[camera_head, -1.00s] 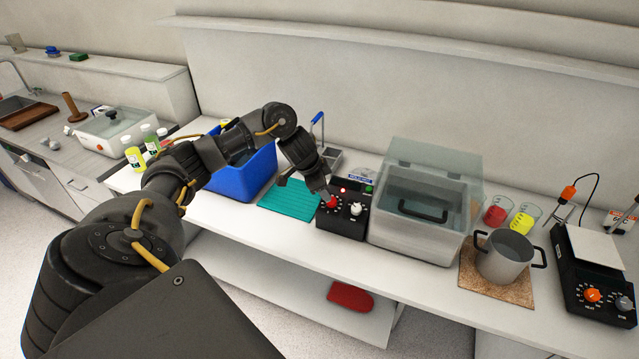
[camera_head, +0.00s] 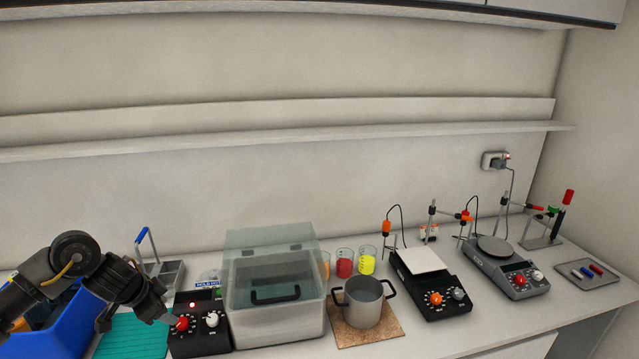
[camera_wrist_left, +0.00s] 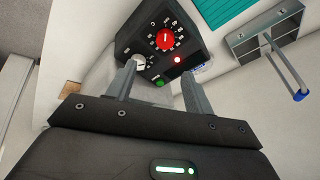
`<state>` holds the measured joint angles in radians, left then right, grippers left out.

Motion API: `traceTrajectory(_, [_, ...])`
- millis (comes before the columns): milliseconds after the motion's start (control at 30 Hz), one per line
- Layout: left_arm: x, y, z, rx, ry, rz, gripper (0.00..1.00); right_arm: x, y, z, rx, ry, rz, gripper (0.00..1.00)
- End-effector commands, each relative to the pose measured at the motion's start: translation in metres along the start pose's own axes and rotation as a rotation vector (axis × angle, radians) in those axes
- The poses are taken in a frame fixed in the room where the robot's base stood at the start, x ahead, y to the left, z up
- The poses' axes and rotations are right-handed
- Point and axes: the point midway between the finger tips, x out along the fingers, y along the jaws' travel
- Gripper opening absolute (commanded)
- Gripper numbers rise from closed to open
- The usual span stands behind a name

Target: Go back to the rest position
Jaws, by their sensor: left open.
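My left gripper (camera_head: 150,318) is at the lower left of the head view, beside the red knob of a black control box (camera_head: 203,338). In the left wrist view, its two fingers (camera_wrist_left: 160,88) stand wide apart with nothing between them. The control box (camera_wrist_left: 172,32) lies beyond the fingertips, showing a red dial, a white knob, a lit red lamp and a green button. Whether a fingertip touches the box is hard to tell. My right gripper is in neither view.
A clear lidded bath (camera_head: 275,322) stands right of the box. A metal pot (camera_head: 362,305) sits on a cork mat (camera_head: 395,332). A blue bin (camera_head: 62,335) and teal mat (camera_head: 130,340) lie left. Hotplates (camera_head: 440,290) stand farther right. A shelf (camera_head: 300,143) runs above.

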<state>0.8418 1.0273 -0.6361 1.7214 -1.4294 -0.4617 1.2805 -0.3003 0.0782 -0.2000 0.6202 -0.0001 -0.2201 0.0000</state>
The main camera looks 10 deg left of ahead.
Motion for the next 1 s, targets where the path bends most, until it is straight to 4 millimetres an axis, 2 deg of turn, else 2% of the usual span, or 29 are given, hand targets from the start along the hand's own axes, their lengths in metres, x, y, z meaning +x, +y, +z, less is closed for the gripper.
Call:
traceTrajectory(133, [0.044,0.063,-0.029,0.112,0.109,0.010,0.52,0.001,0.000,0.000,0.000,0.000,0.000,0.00])
traceTrajectory(200, [0.064,0.108,-0.046,0.157,0.190,0.004,0.52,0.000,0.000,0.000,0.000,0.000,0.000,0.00])
traceTrajectory(300, [0.079,0.168,-0.061,0.166,0.288,-0.020,0.52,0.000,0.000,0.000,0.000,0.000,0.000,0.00])
traceTrajectory(400, [0.082,0.220,-0.061,0.109,0.341,-0.049,0.52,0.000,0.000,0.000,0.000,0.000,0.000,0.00])
traceTrajectory(467, [0.079,0.246,-0.051,0.047,0.343,-0.066,0.52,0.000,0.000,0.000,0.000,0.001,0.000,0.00])
traceTrajectory(500, [0.075,0.261,-0.042,0.000,0.331,-0.075,0.52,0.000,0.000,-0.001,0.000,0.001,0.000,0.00])
traceTrajectory(600, [0.066,0.287,-0.011,-0.116,0.266,-0.089,0.52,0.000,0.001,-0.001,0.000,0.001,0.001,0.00])
traceTrajectory(1000, [0.028,0.351,0.104,-0.414,-0.039,-0.030,0.52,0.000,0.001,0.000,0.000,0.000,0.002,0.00])
